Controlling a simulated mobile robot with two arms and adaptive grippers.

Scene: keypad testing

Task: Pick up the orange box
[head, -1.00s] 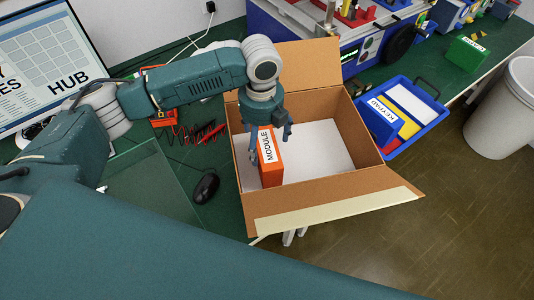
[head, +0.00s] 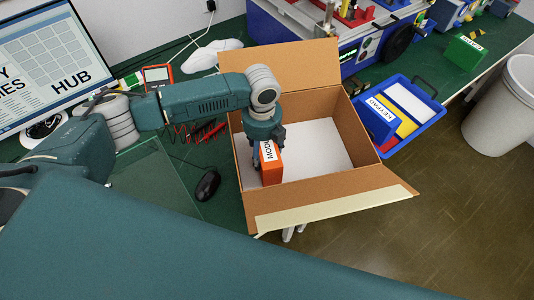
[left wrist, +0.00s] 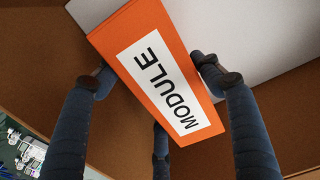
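The orange box (head: 271,169) has a white label reading MODULE. It stands upright inside the open cardboard box (head: 330,194), near its left wall. My left gripper (head: 267,147) points down over its top, and the arm hides part of the label. In the left wrist view the orange box (left wrist: 150,75) lies between the fingers of my left gripper (left wrist: 150,80). One finger is at each side and a third is below its near edge. The fingers are spread around it, and I see no firm grip. My right gripper is not in view.
A blue tray (head: 428,124) with keypad boxes stands right of the cardboard box. A black mouse (head: 206,186), a red multimeter (head: 157,75) and red leads lie to the left. A monitor (head: 50,65) is at the far left. The cardboard box's white floor (head: 318,150) has free room.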

